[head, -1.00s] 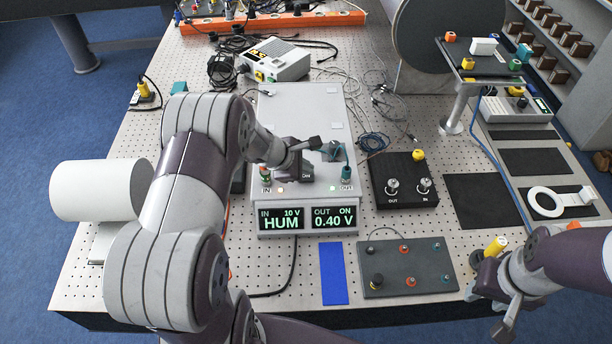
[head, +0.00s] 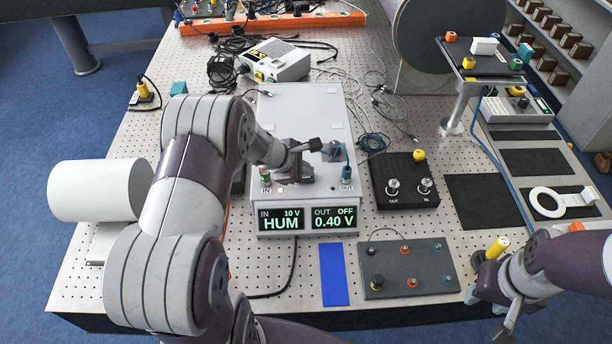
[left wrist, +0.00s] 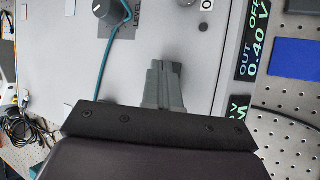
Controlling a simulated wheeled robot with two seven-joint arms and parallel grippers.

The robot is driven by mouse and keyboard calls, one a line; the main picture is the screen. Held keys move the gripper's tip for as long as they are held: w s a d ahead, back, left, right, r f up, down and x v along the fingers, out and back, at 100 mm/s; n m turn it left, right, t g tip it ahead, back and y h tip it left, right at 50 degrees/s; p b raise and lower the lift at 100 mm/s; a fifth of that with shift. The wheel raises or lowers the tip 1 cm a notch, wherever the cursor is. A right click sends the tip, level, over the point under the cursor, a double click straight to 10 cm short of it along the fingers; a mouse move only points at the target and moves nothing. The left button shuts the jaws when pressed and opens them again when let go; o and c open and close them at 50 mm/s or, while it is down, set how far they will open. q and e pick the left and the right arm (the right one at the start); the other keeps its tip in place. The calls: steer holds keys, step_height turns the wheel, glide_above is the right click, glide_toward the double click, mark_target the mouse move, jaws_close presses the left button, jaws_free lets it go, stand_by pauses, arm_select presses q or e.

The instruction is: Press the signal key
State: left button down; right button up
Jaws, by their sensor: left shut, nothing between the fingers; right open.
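The grey instrument (head: 300,110) has a front display (head: 307,218) that reads IN 10 V HUM and OUT OFF 0.40 V. My left gripper (head: 306,174) is shut and empty, low over the instrument's top just behind the display. In the left wrist view its closed fingers (left wrist: 164,86) point at the grey top panel (left wrist: 60,50). No key shows clearly; the fingers hide the panel under them, and I cannot tell whether they touch it. A small dark round lamp (left wrist: 203,27) is unlit. My right gripper (head: 490,306) is open at the table's front right edge.
A knob marked LEVEL (left wrist: 110,8) with a teal cable beside it stands near my left fingers. A black box (head: 404,180) with two jacks is to the right. A grey terminal board (head: 408,268) and a blue strip (head: 332,274) lie in front.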

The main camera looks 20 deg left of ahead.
mark_target(305, 178)
stand_by(0.4)
arm_select(q)
steer(key=shift+r+p, duration=0.55)
steer(key=shift+r, duration=0.2)
step_height(305, 178, up, 5)
steer(key=p, duration=0.4)
steer(key=shift+r, duration=0.1)
stand_by(0.5)
